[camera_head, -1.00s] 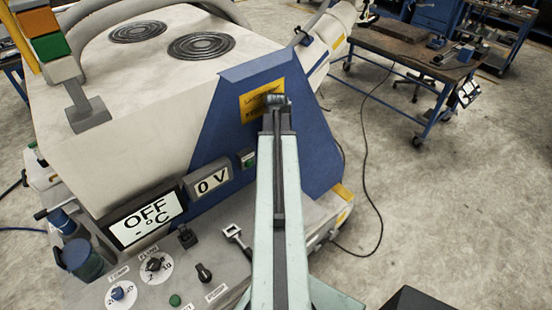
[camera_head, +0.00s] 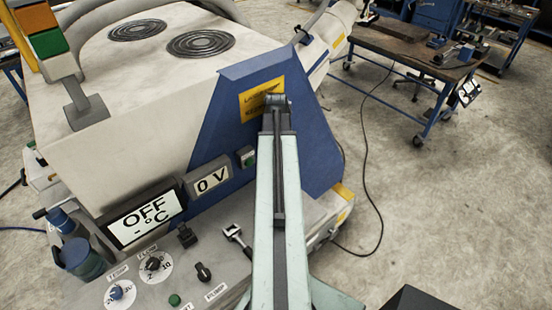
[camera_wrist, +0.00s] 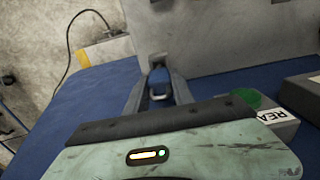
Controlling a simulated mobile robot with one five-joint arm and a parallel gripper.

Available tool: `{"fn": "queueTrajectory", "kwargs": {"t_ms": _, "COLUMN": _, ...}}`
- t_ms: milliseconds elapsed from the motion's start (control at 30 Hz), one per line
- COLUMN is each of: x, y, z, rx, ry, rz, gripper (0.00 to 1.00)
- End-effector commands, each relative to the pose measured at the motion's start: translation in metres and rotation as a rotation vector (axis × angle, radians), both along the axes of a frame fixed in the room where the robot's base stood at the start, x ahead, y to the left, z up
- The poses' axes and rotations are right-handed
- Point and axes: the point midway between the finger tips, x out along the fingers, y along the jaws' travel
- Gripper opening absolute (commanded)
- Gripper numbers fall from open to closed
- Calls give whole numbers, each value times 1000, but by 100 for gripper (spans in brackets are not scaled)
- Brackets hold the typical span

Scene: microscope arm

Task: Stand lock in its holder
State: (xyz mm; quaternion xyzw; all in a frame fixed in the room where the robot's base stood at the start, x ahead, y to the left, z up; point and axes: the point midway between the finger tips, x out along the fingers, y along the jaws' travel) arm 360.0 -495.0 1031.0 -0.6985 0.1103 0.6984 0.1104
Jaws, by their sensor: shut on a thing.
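A small blue padlock (camera_wrist: 159,79) with a bright metal shackle shows in the wrist view, between my fingers. My gripper (camera_wrist: 160,90) is shut on it, and the shackle side faces the camera. In the head view my gripper (camera_head: 274,104) is in front of the machine's blue sloped panel (camera_head: 238,142), near its yellow label. The lock cannot be made out there, as my arm and fingers hide it. I cannot tell which part is the lock's holder.
Knobs (camera_head: 153,264) and a metal fitting (camera_head: 237,237) are on the lower panel. Open floor lies right, with a cable (camera_head: 363,150).

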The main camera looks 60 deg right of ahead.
Motion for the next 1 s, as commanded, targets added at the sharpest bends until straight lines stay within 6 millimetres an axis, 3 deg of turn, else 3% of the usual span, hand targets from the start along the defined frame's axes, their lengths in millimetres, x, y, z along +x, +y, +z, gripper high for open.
{"fn": "queueTrajectory", "kwargs": {"t_ms": 1000, "x": 0, "y": 0, "z": -27, "rx": 0, "ry": 0, "rz": 0, "gripper": 0}}
